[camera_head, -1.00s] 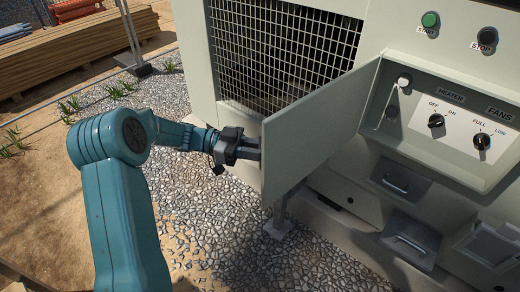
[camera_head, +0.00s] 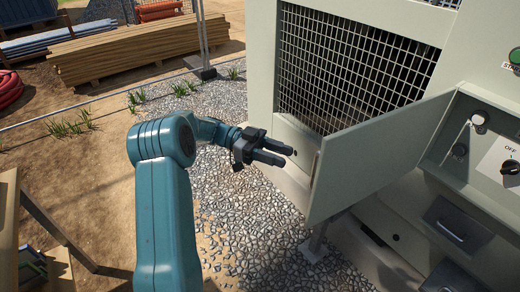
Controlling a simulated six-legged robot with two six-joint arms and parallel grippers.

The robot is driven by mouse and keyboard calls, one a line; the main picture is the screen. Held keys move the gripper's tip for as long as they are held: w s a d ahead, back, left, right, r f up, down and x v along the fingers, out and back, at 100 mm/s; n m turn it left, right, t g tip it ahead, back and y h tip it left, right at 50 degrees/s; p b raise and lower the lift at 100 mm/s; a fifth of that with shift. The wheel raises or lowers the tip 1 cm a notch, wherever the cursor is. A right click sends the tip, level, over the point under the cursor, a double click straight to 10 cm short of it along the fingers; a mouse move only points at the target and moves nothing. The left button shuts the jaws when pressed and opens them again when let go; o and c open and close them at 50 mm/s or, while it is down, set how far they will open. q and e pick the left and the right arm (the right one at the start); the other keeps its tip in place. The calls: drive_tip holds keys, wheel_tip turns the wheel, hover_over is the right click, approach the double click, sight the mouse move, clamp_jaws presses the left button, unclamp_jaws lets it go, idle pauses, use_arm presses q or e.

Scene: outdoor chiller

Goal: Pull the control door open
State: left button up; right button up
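The control door (camera_head: 372,158) is a pale panel that stands swung out from the chiller, hinged on its right side beside the control recess. Its free edge points left and toward me. My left gripper (camera_head: 277,154) is open and empty, just left of that free edge, with a small gap between its fingertips and the door. Inside the recess, a dial marked OFF (camera_head: 511,168) and a round latch part (camera_head: 479,118) show. My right gripper is not in view.
The chiller's mesh grille (camera_head: 355,70) is behind the door. Drawer-like handles (camera_head: 450,231) sit below the recess. Gravel (camera_head: 240,215) lies under my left arm. Timber stacks (camera_head: 130,50) are at the back left, and a wooden frame (camera_head: 45,225) stands at the lower left.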

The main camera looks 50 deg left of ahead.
use_arm(q)
drive_tip(key=v, duration=0.6)
drive_tip(key=shift+a, duration=0.15)
idle(0.3)
